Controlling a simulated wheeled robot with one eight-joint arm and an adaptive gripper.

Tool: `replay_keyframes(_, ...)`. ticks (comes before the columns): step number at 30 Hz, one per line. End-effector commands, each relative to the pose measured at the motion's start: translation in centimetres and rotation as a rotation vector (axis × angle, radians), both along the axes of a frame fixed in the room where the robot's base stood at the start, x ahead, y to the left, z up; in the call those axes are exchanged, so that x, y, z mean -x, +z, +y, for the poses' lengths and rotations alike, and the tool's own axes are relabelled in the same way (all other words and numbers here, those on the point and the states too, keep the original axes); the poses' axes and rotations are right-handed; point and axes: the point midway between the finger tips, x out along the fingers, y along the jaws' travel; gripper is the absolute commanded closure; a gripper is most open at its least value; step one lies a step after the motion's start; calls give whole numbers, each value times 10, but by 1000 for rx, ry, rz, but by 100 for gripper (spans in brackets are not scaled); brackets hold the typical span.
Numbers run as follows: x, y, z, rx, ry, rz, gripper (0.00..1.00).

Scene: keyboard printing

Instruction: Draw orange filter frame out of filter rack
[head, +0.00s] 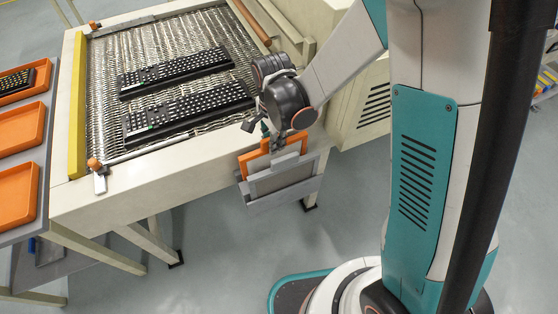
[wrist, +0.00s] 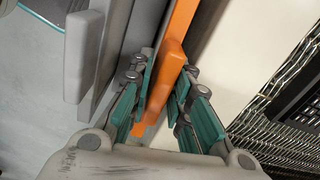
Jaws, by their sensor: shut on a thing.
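The orange filter frame (head: 254,161) shows at the side of the machine table, partly hidden behind a grey filter panel in the grey filter rack (head: 283,198). In the wrist view the orange frame (wrist: 176,52) is a long upright bar with a raised tab. My gripper (wrist: 164,92) has its teal fingers on both sides of this tab and is shut on it. In the head view my gripper (head: 268,138) is above the rack and mostly hidden by my wrist. I cannot tell how far the frame sits inside the rack.
Two black keyboards (head: 188,112) lie on the metal mesh conveyor (head: 105,60) beside the rack. A yellow rail (head: 77,105) runs along its left edge. Orange trays (head: 16,195) stand on a side table at the left. Open floor (head: 230,265) lies below the rack.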

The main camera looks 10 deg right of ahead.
Motion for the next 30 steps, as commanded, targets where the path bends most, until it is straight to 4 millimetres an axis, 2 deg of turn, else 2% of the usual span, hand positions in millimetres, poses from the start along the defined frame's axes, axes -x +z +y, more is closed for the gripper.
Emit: replay_keyframes(30, 0, 43, 1, 0, 7, -1, 100)
